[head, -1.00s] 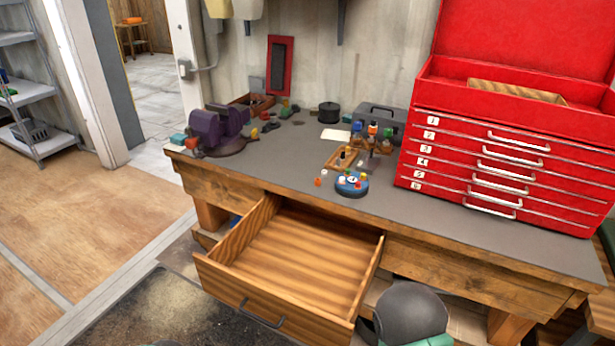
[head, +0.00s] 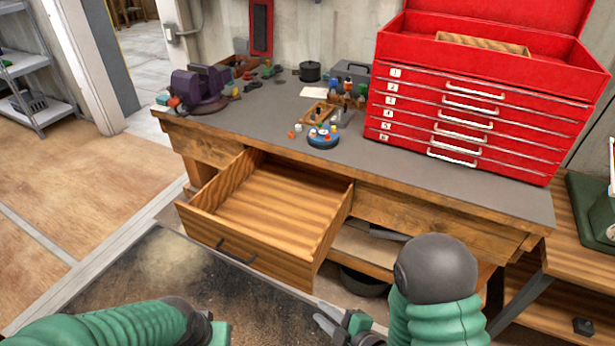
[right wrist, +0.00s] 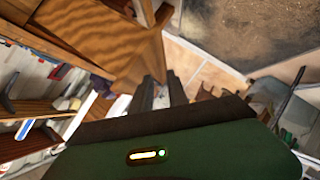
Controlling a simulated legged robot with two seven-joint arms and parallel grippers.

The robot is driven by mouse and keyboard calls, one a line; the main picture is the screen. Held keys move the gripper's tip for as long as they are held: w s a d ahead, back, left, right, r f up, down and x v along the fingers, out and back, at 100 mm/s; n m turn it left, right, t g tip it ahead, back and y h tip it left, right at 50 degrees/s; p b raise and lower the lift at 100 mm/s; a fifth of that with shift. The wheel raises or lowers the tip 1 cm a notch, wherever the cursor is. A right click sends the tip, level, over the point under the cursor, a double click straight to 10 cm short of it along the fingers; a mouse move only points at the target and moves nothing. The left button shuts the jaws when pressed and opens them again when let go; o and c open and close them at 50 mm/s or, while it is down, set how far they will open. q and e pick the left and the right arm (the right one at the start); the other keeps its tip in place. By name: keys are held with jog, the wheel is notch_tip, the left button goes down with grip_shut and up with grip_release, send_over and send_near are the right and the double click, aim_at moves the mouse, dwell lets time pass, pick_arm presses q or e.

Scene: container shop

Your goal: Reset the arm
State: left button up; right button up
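My right gripper (head: 322,316) is at the bottom edge of the head view, in front of the workbench and near the right front of the open drawer. Its fingers look apart and empty. In the right wrist view the two dark fingers (right wrist: 161,92) show with a narrow gap and nothing between them. My left arm (head: 120,325) comes in at the lower left in green sleeving with a dark joint. Its gripper fingers do not show. The wooden drawer (head: 240,240) is pulled out of the workbench (head: 450,205) and is empty inside.
A red tool chest (head: 480,110) stands on the bench's right, lid up, drawers shut. A purple vise (head: 200,88) is at the left. A blue round holder (head: 323,138) and small coloured items stand mid-bench. A wooden side shelf (head: 570,290) is at the right.

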jog(key=s+d+r+m+g+h+p, duration=0.1)
jog(key=d+r+m+g+h, duration=0.2)
jog(key=d+m, duration=0.35)
jog(key=s+d+r+m+g+h+p, duration=0.1)
jog(key=d+r+m+h, duration=0.25)
jog(key=d+m, duration=0.3)
jog(key=s+d+r+m+g+h+p, duration=0.1)
jog(key=s+d+r+m+g, duration=0.1)
jog(key=s, duration=0.5)
jog(key=r+m+g, duration=0.1)
jog(key=m, duration=0.1)
jog(key=shift+s+d+m, duration=0.3)
jog(key=shift+s+m, duration=0.1)
